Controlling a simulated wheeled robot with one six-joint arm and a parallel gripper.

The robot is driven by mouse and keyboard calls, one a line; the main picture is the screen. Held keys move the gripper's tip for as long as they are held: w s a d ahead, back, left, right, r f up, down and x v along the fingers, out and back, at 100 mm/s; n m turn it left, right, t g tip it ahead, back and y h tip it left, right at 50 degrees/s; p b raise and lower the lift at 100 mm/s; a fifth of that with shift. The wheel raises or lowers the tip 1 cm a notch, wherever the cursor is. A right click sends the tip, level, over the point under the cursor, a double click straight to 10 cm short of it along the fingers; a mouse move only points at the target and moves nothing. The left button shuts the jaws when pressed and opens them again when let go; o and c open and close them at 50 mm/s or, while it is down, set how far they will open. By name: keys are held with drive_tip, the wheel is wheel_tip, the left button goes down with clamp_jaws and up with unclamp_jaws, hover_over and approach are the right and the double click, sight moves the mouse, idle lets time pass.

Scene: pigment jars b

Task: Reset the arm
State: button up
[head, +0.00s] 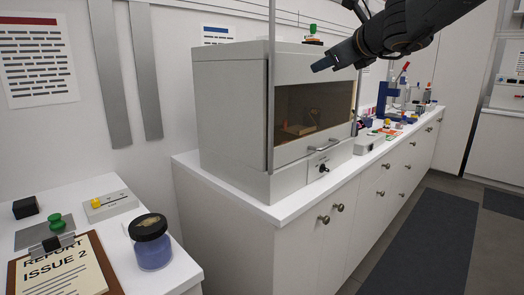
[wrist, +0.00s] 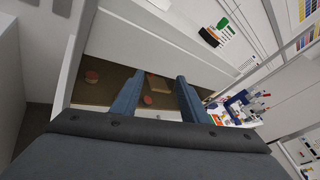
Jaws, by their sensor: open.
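My gripper (head: 335,58) is raised in front of the upper part of a grey cabinet (head: 228,120) in the head view, with no object visible in it. In the wrist view my gripper (wrist: 155,95) shows two blue-grey fingers spread apart with a gap between them. The cabinet's dark window (head: 312,108) shows behind and below the fingers, and its handle (head: 322,144) sits low on the front. Behind the window a tan block (wrist: 158,85) and reddish round items (wrist: 93,76) show in the wrist view.
A blue instrument (head: 385,98) and several small items stand along the far counter. The floor (head: 420,240) at right is clear.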

drive_tip(key=s+a+f+n+g, duration=0.1)
drive_tip(key=s+f+n+g, duration=0.3)
drive_tip(key=f, duration=0.6)
drive_tip(key=s+a+f+n+g, duration=0.1)
drive_tip(key=s+f+n+g, duration=0.1)
drive_tip(key=s+f+n, duration=0.5)
drive_tip(key=s+a+f+n+g, duration=0.15)
drive_tip(key=f+n, duration=0.25)
drive_tip(key=f, duration=0.8)
drive_tip(key=s+d+f+n+g+h, duration=0.2)
drive_tip(key=s+f+n, duration=0.4)
drive_tip(key=s, duration=0.3)
drive_tip(key=s+d+f+n+g+h, duration=0.2)
drive_tip(key=s+d+f+n+g, duration=0.2)
drive_tip(key=s+f, duration=0.5)
drive_tip(key=n+g, duration=0.1)
drive_tip(key=n, duration=0.1)
drive_tip(key=shift+s+f+n, duration=0.2)
drive_tip(key=shift+s+n, duration=0.1)
drive_tip(key=shift+s, duration=0.1)
